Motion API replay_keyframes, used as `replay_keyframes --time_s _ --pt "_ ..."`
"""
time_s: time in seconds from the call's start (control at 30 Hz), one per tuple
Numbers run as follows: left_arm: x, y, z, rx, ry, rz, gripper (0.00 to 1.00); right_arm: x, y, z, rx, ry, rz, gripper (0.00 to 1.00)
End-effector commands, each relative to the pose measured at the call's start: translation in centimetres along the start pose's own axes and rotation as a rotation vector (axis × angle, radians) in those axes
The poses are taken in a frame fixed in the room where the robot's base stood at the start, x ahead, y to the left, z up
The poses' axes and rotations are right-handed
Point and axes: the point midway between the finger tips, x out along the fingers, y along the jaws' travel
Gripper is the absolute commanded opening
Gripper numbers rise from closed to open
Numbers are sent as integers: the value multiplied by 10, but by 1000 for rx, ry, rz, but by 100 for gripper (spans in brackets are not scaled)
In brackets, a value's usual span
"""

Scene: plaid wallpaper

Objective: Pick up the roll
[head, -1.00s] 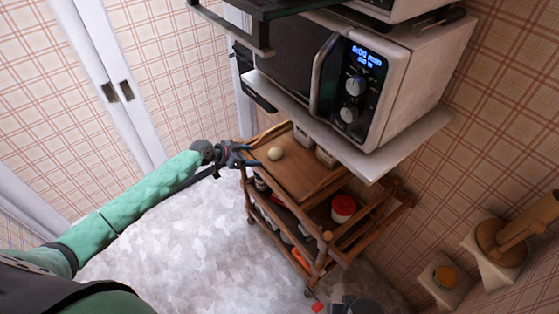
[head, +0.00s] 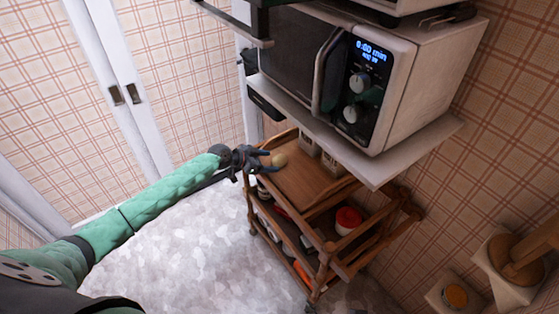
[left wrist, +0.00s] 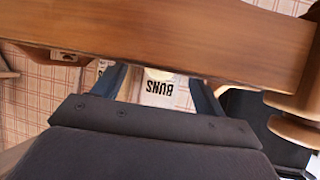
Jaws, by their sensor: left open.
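The roll (head: 279,160) is a small round pale ball on the wooden top of the cart, near its left end. My left gripper (head: 265,161) is open at that end, with its fingers pointing at the roll and very close to it. Whether they touch it I cannot tell. In the left wrist view, a sliver of the roll (left wrist: 158,74) shows between the two blue-grey fingers, below a wooden bar that hides the rest of it and the fingertips. My right gripper is not clearly in view.
The wooden cart (head: 312,190) has raised rails and a lower shelf with a red-and-white jar (head: 347,219). A shelf with a microwave (head: 372,90) overhangs its back. Floor (head: 190,250) to the left is clear.

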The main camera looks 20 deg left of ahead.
Motion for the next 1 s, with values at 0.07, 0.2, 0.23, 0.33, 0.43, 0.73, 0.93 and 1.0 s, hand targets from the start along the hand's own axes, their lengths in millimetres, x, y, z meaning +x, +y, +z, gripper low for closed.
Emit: replay_keyframes --time_s 0.07,0.2,0.23,0.33,0.43,0.73,0.93,1.0 --pt "11 -2 -5 -3 1 1 72 -12 4 -1 4 -16 12 36" --pt "28 -4 -4 -2 1 0 72 -20 9 1 10 -39 27 36" --pt "31 -3 -3 -2 1 0 72 -22 10 1 10 -42 29 36" --pt "37 -3 -2 -2 0 1 72 -24 12 2 12 -49 34 36" --pt "39 -3 -1 -2 -1 1 72 -24 12 2 12 -51 35 36" --pt "38 -3 -2 -1 0 1 44 -24 12 3 12 -51 35 36" --pt "38 -3 -2 -1 0 1 23 -23 13 4 11 -54 36 36" --pt "38 -3 -2 -1 0 1 23 -23 12 4 11 -54 36 36"
